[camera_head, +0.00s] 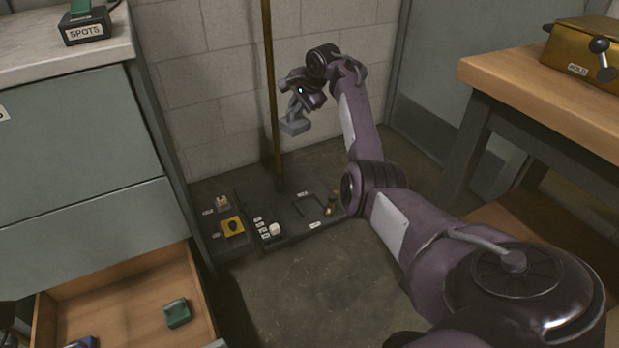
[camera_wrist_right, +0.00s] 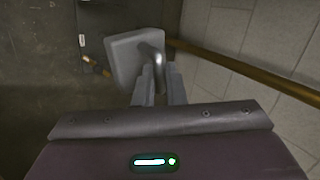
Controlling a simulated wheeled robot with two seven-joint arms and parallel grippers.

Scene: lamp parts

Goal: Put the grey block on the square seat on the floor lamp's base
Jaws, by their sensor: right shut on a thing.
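The grey block (camera_head: 294,126) hangs in the air from my right gripper (camera_head: 297,104), to the right of the brass lamp pole. In the right wrist view the block (camera_wrist_right: 133,60) sits at the tips of my right gripper (camera_wrist_right: 160,84), whose two fingers are shut on its bent handle. The floor lamp's dark base (camera_head: 270,238) lies flat on the floor by the wall, below the block and apart from it. A square outline, seemingly the square seat (camera_head: 316,208), shows on the base right of the pole.
The brass pole (camera_head: 269,90) rises from the base close to the block. A white knob (camera_head: 275,229) and small labels are on the base. An open drawer (camera_head: 130,300) with a green piece is at lower left. A wooden table (camera_head: 545,95) stands at right.

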